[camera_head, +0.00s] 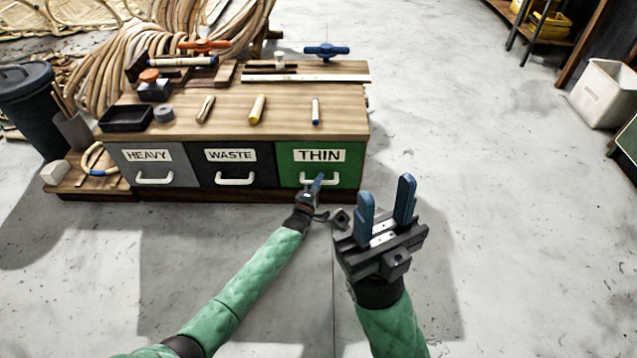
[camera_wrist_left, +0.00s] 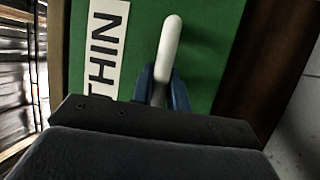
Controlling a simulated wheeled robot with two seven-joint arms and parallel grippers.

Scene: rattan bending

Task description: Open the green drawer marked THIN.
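The green drawer marked THIN (camera_head: 345,173) is the right one of three in the wooden workbench's front. Its face looks flush with the others. It also fills much of the left wrist view (camera_wrist_left: 212,40). Its white handle (camera_wrist_left: 171,38) stands between the blue fingers of my left gripper (camera_wrist_left: 162,88), which look pressed against it on both sides. In the head view, my left gripper (camera_head: 318,183) is at the drawer front and covers part of the handle. My right gripper (camera_head: 385,205) is open and empty, fingers apart, in front of the bench and to the right.
The grey HEAVY drawer (camera_head: 180,164) and the dark WASTE drawer (camera_head: 262,166) sit to the left. Rods, a black tray (camera_head: 127,118) and clamps lie on the benchtop (camera_head: 220,126). A dark bin (camera_head: 30,95) stands at left. The floor (camera_head: 500,200) in front and right is clear.

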